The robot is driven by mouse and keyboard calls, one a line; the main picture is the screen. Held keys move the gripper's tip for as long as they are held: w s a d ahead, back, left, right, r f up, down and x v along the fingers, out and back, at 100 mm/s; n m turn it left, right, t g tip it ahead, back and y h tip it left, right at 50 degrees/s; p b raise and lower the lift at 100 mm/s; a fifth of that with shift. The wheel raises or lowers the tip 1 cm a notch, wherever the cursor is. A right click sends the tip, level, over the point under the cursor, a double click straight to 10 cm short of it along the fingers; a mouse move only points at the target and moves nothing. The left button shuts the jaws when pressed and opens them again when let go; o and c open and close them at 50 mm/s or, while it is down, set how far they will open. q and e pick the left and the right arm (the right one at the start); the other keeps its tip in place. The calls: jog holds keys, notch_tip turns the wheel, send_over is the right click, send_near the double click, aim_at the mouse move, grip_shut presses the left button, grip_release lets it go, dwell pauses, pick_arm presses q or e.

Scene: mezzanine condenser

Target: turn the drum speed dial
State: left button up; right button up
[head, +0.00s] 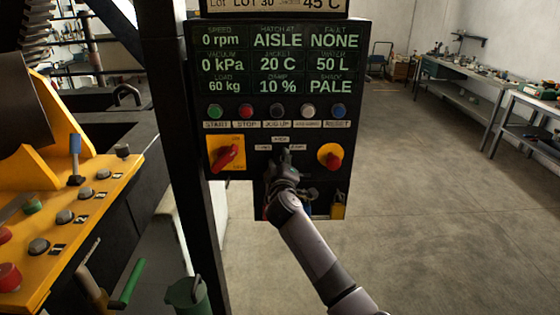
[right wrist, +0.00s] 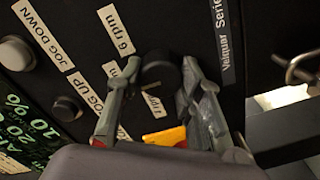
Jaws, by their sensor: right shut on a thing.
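The drum speed dial is a small black knob (right wrist: 160,70) on the dark control panel (head: 232,180), with labels reading "6 rpm" and apparently "1 rpm" beside it in the right wrist view. My right gripper (right wrist: 161,80) has one finger on each side of the knob and is shut on it. In the head view my right gripper (head: 284,160) reaches up to the lower middle of the panel and hides most of the dial. The panel display (head: 275,60) reads speed 0 rpm. My left gripper is not in view.
A row of push buttons (head: 246,111) runs above the dial. A red switch on a yellow plate (head: 226,155) is to the left and a red-and-yellow knob (head: 330,156) to the right. A yellow console (head: 95,215) stands at left. The floor at right is clear.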

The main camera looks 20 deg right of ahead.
jog(key=shift+f, duration=0.1)
dwell(0.3)
jog(key=o, duration=1.1)
jog(key=shift+s+a, duration=0.1)
jog(key=shift+o, duration=0.3)
jog(key=v, duration=1.2)
